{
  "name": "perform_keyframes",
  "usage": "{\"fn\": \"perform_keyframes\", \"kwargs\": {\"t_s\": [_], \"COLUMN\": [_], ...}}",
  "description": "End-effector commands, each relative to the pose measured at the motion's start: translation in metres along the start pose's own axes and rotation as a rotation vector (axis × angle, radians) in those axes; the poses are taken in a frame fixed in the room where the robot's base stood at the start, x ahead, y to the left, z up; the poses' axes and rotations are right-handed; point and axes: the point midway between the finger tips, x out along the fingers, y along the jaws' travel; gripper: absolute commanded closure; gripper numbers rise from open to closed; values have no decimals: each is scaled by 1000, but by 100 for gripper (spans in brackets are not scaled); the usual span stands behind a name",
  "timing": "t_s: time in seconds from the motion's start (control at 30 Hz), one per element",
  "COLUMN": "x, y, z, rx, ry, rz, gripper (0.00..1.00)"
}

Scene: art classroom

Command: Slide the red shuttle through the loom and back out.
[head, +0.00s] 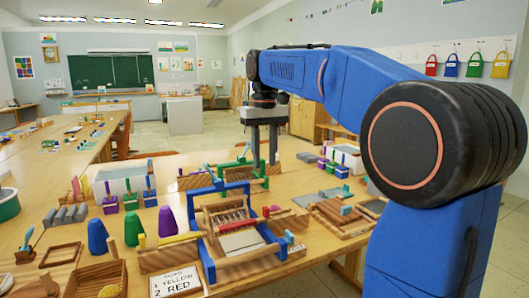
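The loom (209,264) stands near the front middle of the table in the head view, with a blue frame, a wooden bed and pale threads. A slim red bar (238,226), which looks like the red shuttle, lies crosswise at the threads; I cannot tell whether it is between them or on top. My gripper (264,162) points down above and behind the loom, apart from the red bar. Its two grey fingers are spread with a gap and nothing is seen held. The fingertips overlap a green frame behind the loom in the picture.
A sign (176,282) reading "1 YELLOW 2 RED" stands front left. Blue and purple cones (167,222), small boxes and a basket (97,279) crowd the left. A wooden tray (340,217) and grey plates lie right. Little of the table is clear.

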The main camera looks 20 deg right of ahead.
Motion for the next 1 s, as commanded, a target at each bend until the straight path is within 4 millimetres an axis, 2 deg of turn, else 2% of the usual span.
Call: {"fn": "perform_keyframes", "kwargs": {"t_s": [0.2,0.5,0.63,0.83,1.0], "x": [-15,-16,-20,-8,18], "y": [0,0,6,5,5], "z": [0,0,0,0,1], "rx": [0,0,2,1,1], "ry": [0,-1,-2,-2,-4], "rz": [0,0,1,1,1], "gripper": [69,69,69,69,69]}}
